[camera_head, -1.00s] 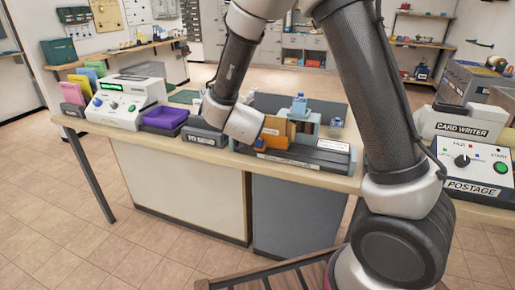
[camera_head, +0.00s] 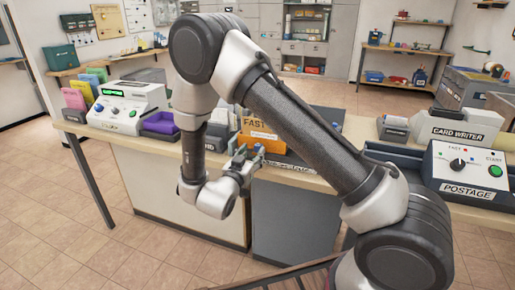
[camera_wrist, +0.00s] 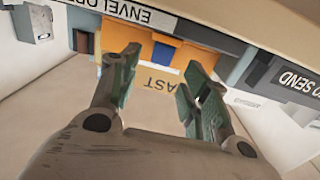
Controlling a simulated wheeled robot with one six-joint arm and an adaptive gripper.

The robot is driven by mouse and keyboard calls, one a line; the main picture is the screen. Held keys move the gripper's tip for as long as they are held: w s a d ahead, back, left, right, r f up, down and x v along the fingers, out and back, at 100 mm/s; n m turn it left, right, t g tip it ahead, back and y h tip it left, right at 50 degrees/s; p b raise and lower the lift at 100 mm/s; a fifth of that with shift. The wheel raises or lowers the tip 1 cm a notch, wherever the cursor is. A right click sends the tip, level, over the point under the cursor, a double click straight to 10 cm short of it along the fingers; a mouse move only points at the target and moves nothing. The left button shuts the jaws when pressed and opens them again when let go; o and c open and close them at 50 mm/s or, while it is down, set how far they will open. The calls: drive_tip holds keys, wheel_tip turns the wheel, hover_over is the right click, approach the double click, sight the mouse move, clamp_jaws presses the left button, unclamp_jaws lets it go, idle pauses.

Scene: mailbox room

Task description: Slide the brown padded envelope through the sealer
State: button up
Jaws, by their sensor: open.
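My gripper (camera_head: 241,155) is in front of the envelope, on the near side of the counter. In the wrist view its fingers (camera_wrist: 160,72) are apart, with the envelope seen between and beyond them. Contact cannot be made out. My arm hides part of the sealer.
A purple tray (camera_head: 161,123) and a white machine with a green display (camera_head: 128,107) stand left. The postage machine (camera_head: 466,166) and card writer (camera_head: 468,127) stand right. A dark tray marked SEND (camera_wrist: 293,75) is beside the sealer.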

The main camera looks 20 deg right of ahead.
sight(257, 147)
drive_tip(key=shift+x, duration=2.75)
clamp_jaws()
